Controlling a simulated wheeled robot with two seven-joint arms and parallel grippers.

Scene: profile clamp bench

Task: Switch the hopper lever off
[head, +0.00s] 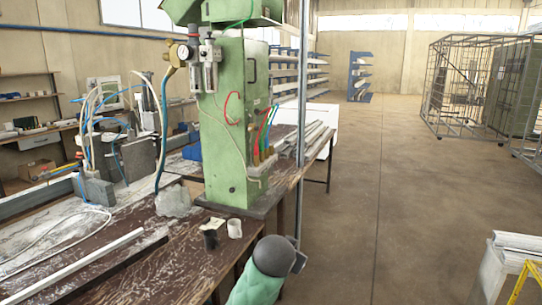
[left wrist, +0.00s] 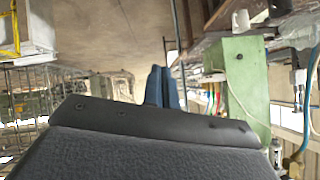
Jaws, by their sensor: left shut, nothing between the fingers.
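I cannot make out a hopper lever for certain in either view. The green machine (head: 225,130) stands upright at the bench end, with a green housing (head: 238,12) at its top, cut off by the frame. A dark handle (head: 252,70) is on its side. In the left wrist view, which looks upside down, the machine (left wrist: 245,75) is right of my left gripper (left wrist: 162,72). Its two blue fingers are together and empty, apart from the machine in that picture. In the head view a teal and dark part of my arm shows at the bottom. My right gripper is not in view.
A thin metal post (head: 301,90) stands right of the machine.

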